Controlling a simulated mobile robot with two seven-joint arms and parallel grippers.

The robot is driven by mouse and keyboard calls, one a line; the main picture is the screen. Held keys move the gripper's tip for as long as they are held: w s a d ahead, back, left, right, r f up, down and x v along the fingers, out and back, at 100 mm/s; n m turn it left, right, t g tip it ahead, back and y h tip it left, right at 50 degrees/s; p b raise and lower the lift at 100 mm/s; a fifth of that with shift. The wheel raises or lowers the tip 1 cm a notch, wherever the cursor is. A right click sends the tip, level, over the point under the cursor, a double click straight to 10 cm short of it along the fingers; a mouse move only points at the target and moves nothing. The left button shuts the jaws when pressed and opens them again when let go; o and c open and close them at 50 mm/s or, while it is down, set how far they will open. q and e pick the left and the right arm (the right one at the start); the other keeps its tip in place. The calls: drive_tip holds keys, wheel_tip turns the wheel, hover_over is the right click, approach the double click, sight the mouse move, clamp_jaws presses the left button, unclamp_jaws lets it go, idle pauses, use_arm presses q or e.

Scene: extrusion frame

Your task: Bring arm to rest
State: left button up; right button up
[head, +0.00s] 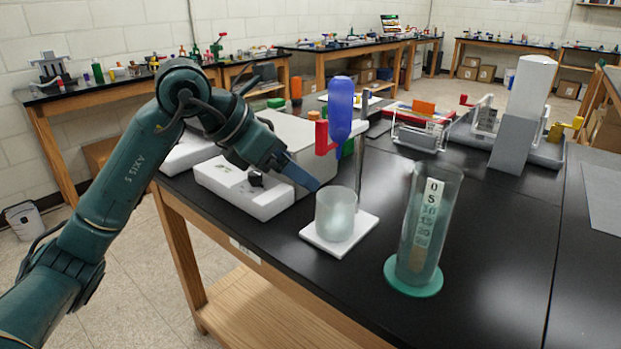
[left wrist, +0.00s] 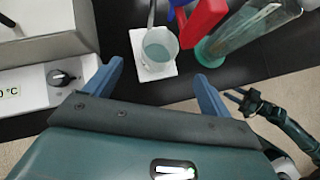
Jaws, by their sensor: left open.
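My left arm comes in from the left in the head view. Its gripper (head: 302,176) points down and right, just left of and above a frosted beaker (head: 337,215). In the left wrist view the two blue fingers of the left gripper (left wrist: 157,71) are spread wide with nothing between them. The beaker (left wrist: 160,46) lies beyond the fingertips, apart from them. My right arm shows only in the left wrist view, where its gripper (left wrist: 240,97) is small at the right edge, off the table; its jaw gap is unclear.
The beaker stands on a white square plate (head: 318,240). A hotplate unit with a knob (head: 245,188) is beneath the left gripper. A blue bottle (head: 341,108) in a red holder stands behind the beaker. A tall graduated cylinder (head: 428,230) stands at right. The front right tabletop is clear.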

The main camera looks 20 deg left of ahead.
use_arm(q)
drive_tip(key=shift+v, duration=0.95)
